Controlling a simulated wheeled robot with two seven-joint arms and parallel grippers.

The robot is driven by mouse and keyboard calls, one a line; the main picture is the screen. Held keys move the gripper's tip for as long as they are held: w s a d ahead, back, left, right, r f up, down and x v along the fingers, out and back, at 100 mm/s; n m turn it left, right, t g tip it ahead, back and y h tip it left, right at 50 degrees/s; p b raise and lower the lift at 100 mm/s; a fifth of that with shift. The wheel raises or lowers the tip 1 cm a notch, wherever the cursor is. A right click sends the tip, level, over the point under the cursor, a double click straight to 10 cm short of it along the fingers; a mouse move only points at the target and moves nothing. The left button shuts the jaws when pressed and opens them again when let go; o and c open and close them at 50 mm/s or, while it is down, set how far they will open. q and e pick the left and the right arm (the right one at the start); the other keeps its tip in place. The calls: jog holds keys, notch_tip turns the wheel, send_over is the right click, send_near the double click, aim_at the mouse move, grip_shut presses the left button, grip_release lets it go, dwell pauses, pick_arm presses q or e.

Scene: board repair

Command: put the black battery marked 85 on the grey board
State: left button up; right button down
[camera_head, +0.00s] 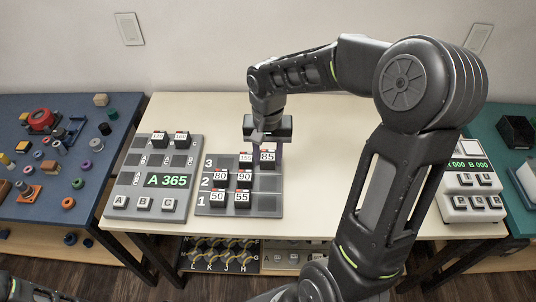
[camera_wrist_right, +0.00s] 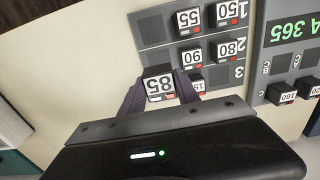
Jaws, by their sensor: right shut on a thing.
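The black battery marked 85 (camera_head: 267,157) has a white label and is between the fingers of my right gripper (camera_head: 266,148). It is at the right end of row 3 of a grey numbered rack (camera_head: 268,203); I cannot tell whether it touches the rack. In the right wrist view the battery (camera_wrist_right: 159,86) shows its label between the two dark fingers of the gripper (camera_wrist_right: 162,93). The grey board with the green A 365 display (camera_head: 124,190) lies left of the rack and holds two black batteries (camera_head: 181,139) at its top. My left gripper is not in view.
A white device (camera_head: 470,205) stands at the table's right. A blue table (camera_head: 50,190) with loose parts is at left.

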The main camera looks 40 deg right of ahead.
aim_at(268, 183)
jog(key=shift+f+b, duration=2.8)
jog(key=shift+f, duration=1.25)
jog(key=shift+f+b, duration=0.4)
jog(key=shift+f, duration=0.1)
jog(key=c, duration=0.8)
grip_release()
jog(key=shift+r, duration=0.1)
jog(key=shift+r, duration=3.85)
